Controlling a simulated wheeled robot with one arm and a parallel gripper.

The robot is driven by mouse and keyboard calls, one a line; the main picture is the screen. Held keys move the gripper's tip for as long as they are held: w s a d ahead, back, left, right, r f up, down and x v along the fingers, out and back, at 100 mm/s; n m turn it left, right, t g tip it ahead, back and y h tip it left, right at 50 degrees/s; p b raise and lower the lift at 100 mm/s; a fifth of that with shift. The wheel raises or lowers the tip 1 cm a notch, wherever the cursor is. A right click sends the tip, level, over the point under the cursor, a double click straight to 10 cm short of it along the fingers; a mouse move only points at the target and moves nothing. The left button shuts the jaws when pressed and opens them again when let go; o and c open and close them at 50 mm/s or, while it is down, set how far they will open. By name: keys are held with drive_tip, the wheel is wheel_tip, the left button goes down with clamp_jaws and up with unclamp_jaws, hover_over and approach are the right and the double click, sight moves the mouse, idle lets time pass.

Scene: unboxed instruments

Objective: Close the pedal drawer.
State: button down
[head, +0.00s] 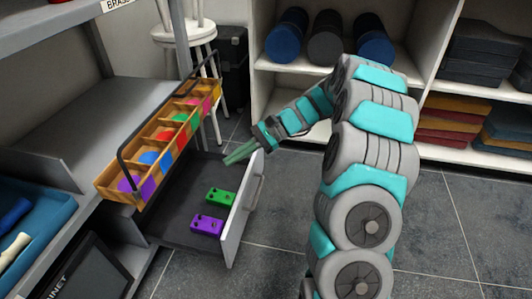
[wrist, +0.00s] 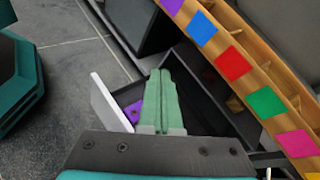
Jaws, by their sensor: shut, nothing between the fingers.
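The pedal drawer stands pulled out below the shelf, with its pale front panel (head: 241,212) and handle (head: 257,192) facing right. In the wrist view the front panel (wrist: 110,103) is left of the fingers. A green pedal (head: 221,197) and a purple pedal (head: 207,224) lie inside; the purple one is partly hidden by my fingers in the wrist view (wrist: 134,111). My gripper (head: 230,159) is shut and empty, its green fingers (wrist: 162,73) over the far end of the drawer, on the inner side of the front panel. I cannot tell whether they touch it.
A wooden tray of coloured compartments (head: 167,143) with a dark handle sits above the drawer's inner part, close to my gripper. A white stool (head: 184,33) stands behind. Tiled floor (head: 268,262) right of the drawer is clear. Shelves (head: 276,103) line the back.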

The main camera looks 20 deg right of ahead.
drive_tip(key=w+d+f+m+t+y, duration=0.2)
drive_tip(key=w+d+f+m+t, duration=0.15)
drive_tip(key=w+d, duration=0.25)
drive_tip(key=m+t+p, duration=0.2)
drive_tip(key=m+t, duration=0.5)
drive_tip(key=m, duration=0.2)
approach(258, 152)
drive_tip(key=shift+n, duration=0.25)
drive_tip(key=x, duration=0.7)
drive_tip(key=b+x, duration=0.8)
drive_tip(key=x, duration=2.2)
drive_tip(key=shift+w+a, duration=0.1)
drive_tip(key=shift+a, duration=0.05)
